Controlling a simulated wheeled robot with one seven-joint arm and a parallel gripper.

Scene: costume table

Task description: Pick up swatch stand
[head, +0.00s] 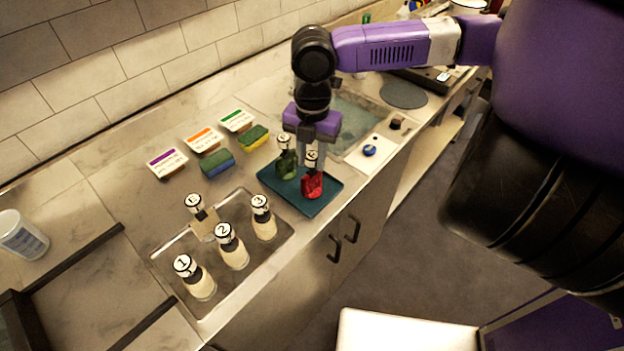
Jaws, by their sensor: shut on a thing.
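My gripper (312,150) points down over the teal tray (300,205). It is shut on the upper part of a swatch stand with a red swatch (312,185) and a round white label. I cannot tell whether the red stand touches the tray. A second stand with a green swatch (287,165) stands just left of it on the tray. A stand with a tan swatch (203,222) is on a metal tray (178,248) further left. The label marks on these stands are too small to read surely.
Cream bottles labelled 1 (198,283), 2 (234,252) and 3 (264,224) share the metal tray. A blue-green sponge (217,163), a yellow-green sponge (255,138) and striped cards (202,138) lie behind. A white cup (22,236) is far left.

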